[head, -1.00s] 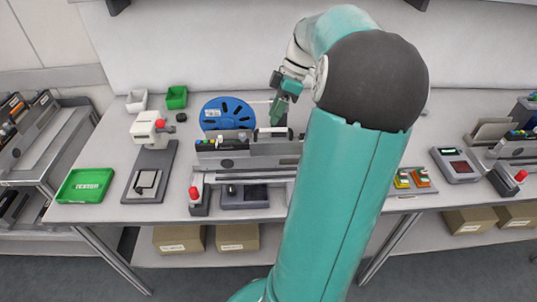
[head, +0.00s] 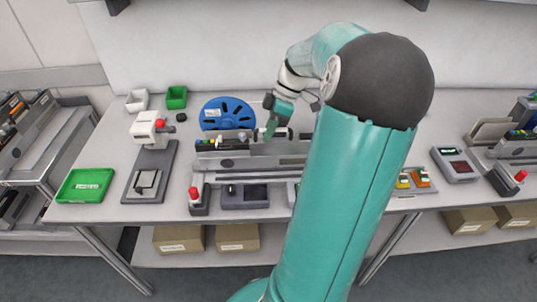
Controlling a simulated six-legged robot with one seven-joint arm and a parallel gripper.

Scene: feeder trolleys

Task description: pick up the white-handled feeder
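A grey feeder bank (head: 232,162) stands on the bench left of my arm. Small coloured parts, dark pieces and a small white handle-like piece (head: 242,136) show along its top edge. I cannot tell for sure that this white piece is the handle of the white-handled feeder. My gripper (head: 268,133), with teal fingers, points down over the back of the bank, just right of the white piece. The fingers overlap in this view, so their opening and any contact are unclear. My arm hides the bank's right part.
A blue reel (head: 227,113) lies behind the bank. A press-like tool (head: 150,165) and green tray (head: 85,186) stand left. A red-buttoned block (head: 198,200) is at the front. A grey device (head: 455,165) stands right. The bench between tool and bank is clear.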

